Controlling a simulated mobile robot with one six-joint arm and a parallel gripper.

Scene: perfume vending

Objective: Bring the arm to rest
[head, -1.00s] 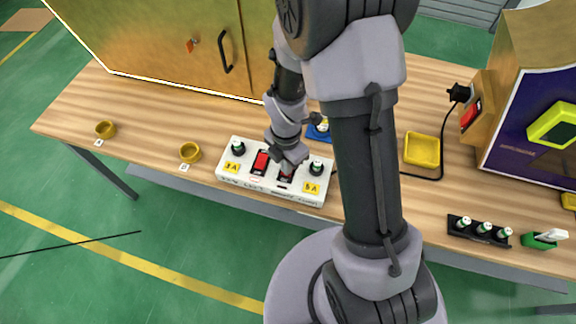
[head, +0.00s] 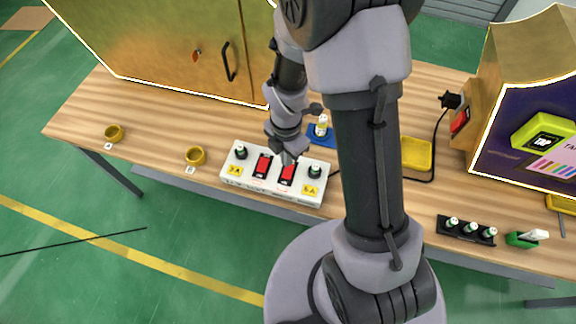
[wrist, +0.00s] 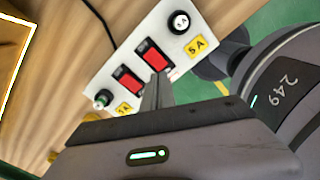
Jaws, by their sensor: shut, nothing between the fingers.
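My arm reaches down over the wooden table in the head view. My gripper (head: 287,158) is shut and empty, its fingertips just above the white switch panel (head: 232,185), close to the right-hand red switch (head: 287,173). I cannot tell whether they touch it. In the wrist view the closed fingers (wrist: 158,80) point at the panel (wrist: 118,62), beside one red switch (wrist: 153,55). The other red switch (wrist: 130,85) lies left of it. The panel also has round black knobs and yellow 3 A and 5 A labels.
A gold cabinet (head: 150,45) stands behind left, and a vending machine (head: 520,110) stands right. Two yellow cups (head: 114,133) are at the left. A yellow tray (head: 416,153), a black rack with bottles (head: 445,229) and a green holder (head: 522,239) are at the right. A black cable crosses the table.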

